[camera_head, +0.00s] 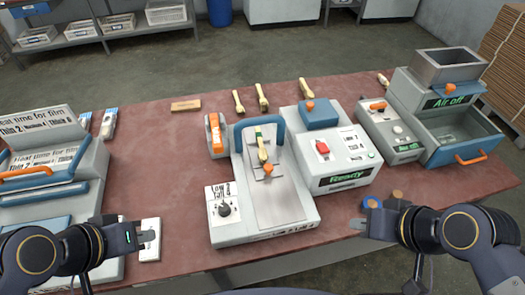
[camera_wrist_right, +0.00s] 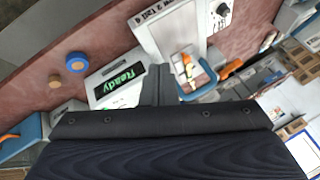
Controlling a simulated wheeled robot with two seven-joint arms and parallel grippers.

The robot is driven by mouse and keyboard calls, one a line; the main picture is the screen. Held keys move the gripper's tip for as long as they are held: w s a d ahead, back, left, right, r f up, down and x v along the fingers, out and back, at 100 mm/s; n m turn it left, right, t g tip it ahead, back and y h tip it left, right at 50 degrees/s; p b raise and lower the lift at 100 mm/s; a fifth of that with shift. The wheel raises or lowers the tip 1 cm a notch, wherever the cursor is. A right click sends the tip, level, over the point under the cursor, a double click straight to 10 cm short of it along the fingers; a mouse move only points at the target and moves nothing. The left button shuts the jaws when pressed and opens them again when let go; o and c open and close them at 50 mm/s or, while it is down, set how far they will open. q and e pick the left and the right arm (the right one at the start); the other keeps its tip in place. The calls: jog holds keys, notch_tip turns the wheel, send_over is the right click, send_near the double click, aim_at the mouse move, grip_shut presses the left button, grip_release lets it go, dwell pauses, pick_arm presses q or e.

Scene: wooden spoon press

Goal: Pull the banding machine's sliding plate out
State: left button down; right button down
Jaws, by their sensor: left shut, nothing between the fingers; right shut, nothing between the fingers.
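The banding machine (camera_head: 225,232) stands near the table's middle, with a blue arched handle, an orange tape roll beside it and a dial panel at its front left. Its metal sliding plate (camera_head: 275,205) lies along the top, with an orange knob (camera_head: 268,170) on it. A wooden spoon (camera_head: 262,148) with a green band lies over the plate's rear part. My left gripper (camera_head: 148,236) is shut and empty, left of the machine. My right gripper (camera_head: 357,226) is shut and empty, right of the machine near the table's front edge; its fingers (camera_wrist_right: 155,86) show in the right wrist view.
A white machine reading "Ready" (camera_head: 345,178) stands right of the banding machine. An "Air off" machine (camera_head: 450,110) with a blue drawer is at far right. A film machine (camera_head: 40,185) is at left. Round blue and brown pieces (camera_head: 372,202) lie near my right gripper. Spoons lie behind.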

jog(key=c, duration=1.8)
grip_release()
jog(key=shift+w+r, duration=0.2)
jog(key=shift+w, duration=0.1)
jog(key=o, duration=0.7)
jog(key=w+r+m+g, duration=0.1)
jog(key=w, duration=0.5)
jog(key=shift+w+a+r+g+y, duration=0.15)
jog(key=shift+w+r+g+y, duration=0.15)
jog(key=shift+w+g, duration=0.1)
jog(key=m+g+h+b, duration=0.1)
jog(key=m+g+h, duration=0.3)
send_near(269, 166)
jog(key=shift+s+f, duration=0.1)
jog(key=shift+s, duration=0.2)
jog(key=shift+w+a+f, duration=0.15)
jog(key=shift+a+f, duration=0.15)
jog(key=shift+f, duration=0.25)
notch_tip(269, 166, down, 7)
jog(key=shift+f+p, duration=0.15)
jog(key=shift+p, duration=0.45)
